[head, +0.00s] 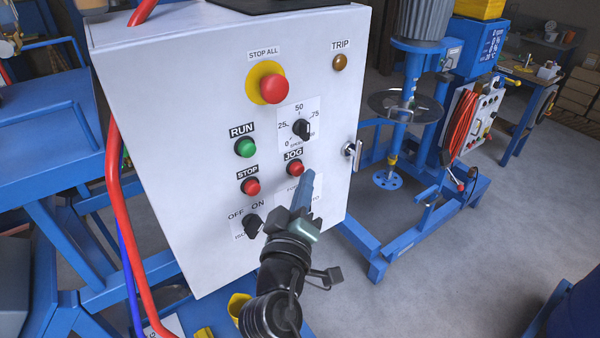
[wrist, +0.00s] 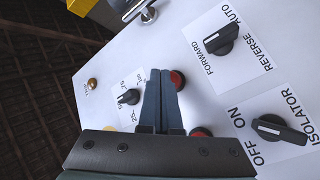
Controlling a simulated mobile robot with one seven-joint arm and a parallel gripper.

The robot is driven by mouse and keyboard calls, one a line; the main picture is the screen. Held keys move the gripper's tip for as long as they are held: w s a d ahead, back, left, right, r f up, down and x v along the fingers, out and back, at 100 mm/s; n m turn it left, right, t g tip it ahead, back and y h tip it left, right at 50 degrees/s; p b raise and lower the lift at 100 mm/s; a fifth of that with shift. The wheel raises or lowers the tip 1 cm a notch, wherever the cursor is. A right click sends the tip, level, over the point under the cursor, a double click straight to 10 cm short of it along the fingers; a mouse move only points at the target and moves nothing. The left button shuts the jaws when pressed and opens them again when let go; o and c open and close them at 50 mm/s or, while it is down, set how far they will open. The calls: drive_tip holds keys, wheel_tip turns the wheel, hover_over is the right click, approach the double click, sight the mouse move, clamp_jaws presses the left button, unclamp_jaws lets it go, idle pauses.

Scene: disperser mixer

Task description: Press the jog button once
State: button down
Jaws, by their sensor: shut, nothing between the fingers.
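The jog button (head: 295,168) is a small red round button under the JOG label on the white control panel. In the wrist view a red button (wrist: 179,80) shows right beside my fingertips, partly hidden by them; it is the jog button. My gripper (head: 307,176) is shut and empty, its blue-grey fingers pointing at the panel just right of the button in the head view. The fingertips also show in the wrist view (wrist: 160,73). I cannot tell whether they touch the panel or the button.
The red STOP button (head: 251,186) and green RUN button (head: 245,147) lie left of the jog button. The speed dial (head: 301,129) is above it. The isolator knob (head: 253,225) is below left. The emergency stop (head: 273,89) is higher up. A door handle (head: 353,152) sticks out at the right.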

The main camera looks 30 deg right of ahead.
drive_tip(key=shift+w+b, duration=0.3)
drive_tip(key=shift+w, duration=0.3)
idle(0.8)
drive_tip(key=shift+s, duration=0.95)
drive_tip(key=shift+s, duration=0.1)
drive_tip(key=s+p, duration=0.1)
drive_tip(key=s, duration=0.3)
drive_tip(key=shift+s+d+p, duration=0.1)
drive_tip(key=shift+s+p, duration=0.3)
idle(0.5)
